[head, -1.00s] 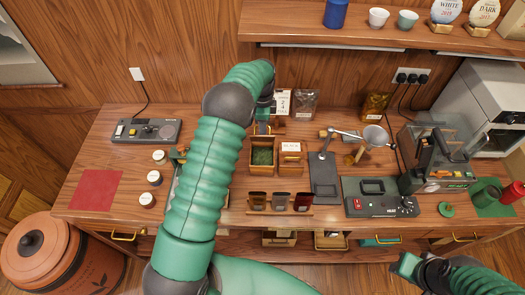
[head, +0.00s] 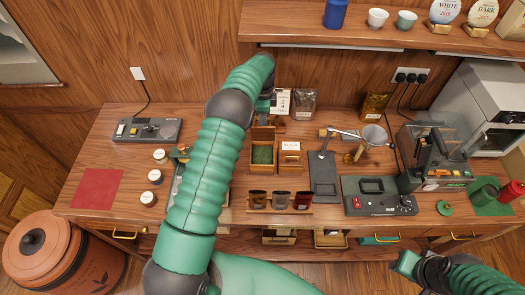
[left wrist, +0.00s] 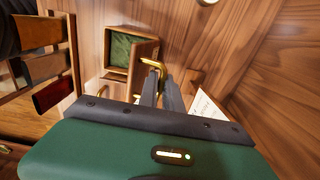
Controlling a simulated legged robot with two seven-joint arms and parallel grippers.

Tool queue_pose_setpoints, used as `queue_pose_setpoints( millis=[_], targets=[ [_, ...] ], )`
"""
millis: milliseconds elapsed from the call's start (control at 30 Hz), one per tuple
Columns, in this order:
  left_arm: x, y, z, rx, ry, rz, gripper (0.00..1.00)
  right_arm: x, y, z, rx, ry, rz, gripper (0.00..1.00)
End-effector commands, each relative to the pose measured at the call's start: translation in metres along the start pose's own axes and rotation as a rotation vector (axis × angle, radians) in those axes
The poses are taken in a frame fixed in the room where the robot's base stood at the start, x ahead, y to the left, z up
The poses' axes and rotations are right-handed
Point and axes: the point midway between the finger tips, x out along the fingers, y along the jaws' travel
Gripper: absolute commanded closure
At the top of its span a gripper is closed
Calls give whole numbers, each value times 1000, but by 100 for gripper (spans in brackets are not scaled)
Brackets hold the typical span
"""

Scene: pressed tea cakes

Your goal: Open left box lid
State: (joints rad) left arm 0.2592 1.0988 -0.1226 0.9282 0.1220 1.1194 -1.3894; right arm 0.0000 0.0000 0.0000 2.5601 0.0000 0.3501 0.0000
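The left box (head: 256,170) is wooden, holds dark green leaf, and stands mid-table. Its lid (head: 262,133) is raised at the box's back edge, so the inside shows. In the left wrist view the open box (left wrist: 108,62) is ahead, with the lid's gold handle (left wrist: 155,66) by my fingertips. My left gripper (left wrist: 162,80) has a narrow gap between its dark fingers; the handle lies at or beside them, and I see no firm grip. In the head view my forearm and wrist partly hide it. My right gripper (head: 405,262) is low at the right, away from the boxes.
A closed box (head: 290,160) with a white label stands right beside the left box. Pouches (head: 304,103) and a card stand behind.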

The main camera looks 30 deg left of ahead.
Motion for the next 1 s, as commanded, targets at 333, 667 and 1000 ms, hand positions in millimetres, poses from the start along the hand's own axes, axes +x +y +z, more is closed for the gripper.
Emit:
queue_pose_setpoints(
  millis=[333, 667, 1000],
  targets=[
    [3, -15, 1, -1, 0, 0, 93, -2, 0, -1, 0, 0, 0, 64],
    [10, -29, 0, -1, 0, -1, 93, 1, 0, 0, 0, 0, 0, 64],
    [10, -36, 1, -1, 0, 1, 93, 2, 0, 0, 0, 0, 0, 64]
  ],
)
